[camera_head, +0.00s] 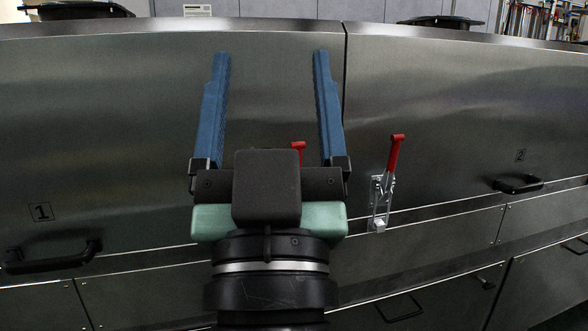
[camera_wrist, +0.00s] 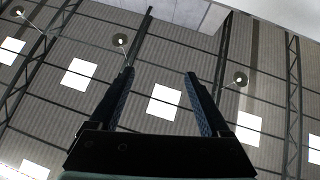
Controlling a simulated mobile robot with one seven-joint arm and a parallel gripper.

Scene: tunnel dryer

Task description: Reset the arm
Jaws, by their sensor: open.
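My gripper (camera_head: 270,58) points upward in the head view, in front of the dryer's metal front. Its two blue fingers stand wide apart with nothing between them. In the wrist view my gripper (camera_wrist: 160,75) is also open and empty, against the ceiling. A toggle latch with a red handle (camera_head: 395,155) is on the dryer front to the right of my gripper. A second red handle (camera_head: 298,148) shows just behind my gripper's body, and the rest of it is hidden.
The dryer has a panel marked 1 (camera_head: 120,130) at left and a panel marked 2 (camera_head: 460,110) at right. Black handles (camera_head: 50,260) (camera_head: 518,184) stick out from them. Black round items stand on top (camera_head: 80,10). The wrist view shows a ceiling with lamps (camera_wrist: 240,79).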

